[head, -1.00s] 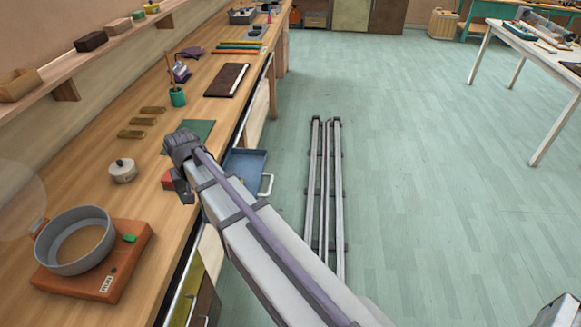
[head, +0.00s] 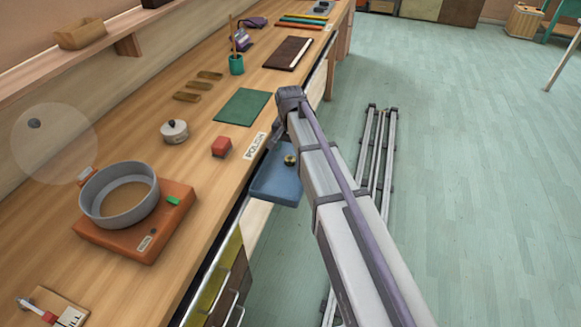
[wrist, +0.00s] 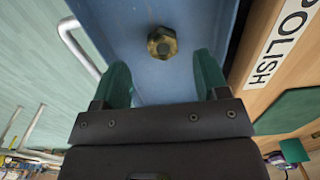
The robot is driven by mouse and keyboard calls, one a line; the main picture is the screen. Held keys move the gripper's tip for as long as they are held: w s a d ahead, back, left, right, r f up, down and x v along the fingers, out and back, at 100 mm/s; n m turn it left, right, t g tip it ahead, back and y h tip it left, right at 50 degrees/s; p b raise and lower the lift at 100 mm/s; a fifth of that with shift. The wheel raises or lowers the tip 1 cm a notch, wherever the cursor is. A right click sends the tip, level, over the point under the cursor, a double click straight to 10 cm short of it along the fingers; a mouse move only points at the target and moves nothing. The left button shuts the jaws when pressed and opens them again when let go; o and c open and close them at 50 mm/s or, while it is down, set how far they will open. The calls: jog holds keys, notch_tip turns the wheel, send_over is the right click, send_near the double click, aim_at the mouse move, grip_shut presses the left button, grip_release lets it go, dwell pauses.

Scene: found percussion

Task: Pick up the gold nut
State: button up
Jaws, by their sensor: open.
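The gold nut (head: 289,160) lies in the open blue drawer (head: 277,187) at the bench front, beside my arm in the head view. In the wrist view, the brassy nut (wrist: 162,43) rests on the blue drawer floor (wrist: 125,25), just beyond the fingertips and roughly centred between them. My gripper (wrist: 163,75) is open and empty, with its two green fingers apart over the drawer. In the head view my arm hides most of the gripper and part of the drawer.
The POLISH label (head: 255,146) is on the bench edge beside the drawer. The drawer's pale handle (wrist: 78,48) shows in the wrist view.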

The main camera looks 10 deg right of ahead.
aim_at(290, 159)
jog(key=f+b, duration=0.5)
jog(key=shift+w+f, duration=0.2)
jog(key=shift+r, duration=0.25)
jog(key=shift+c, duration=0.2)
jog(key=c, duration=1)
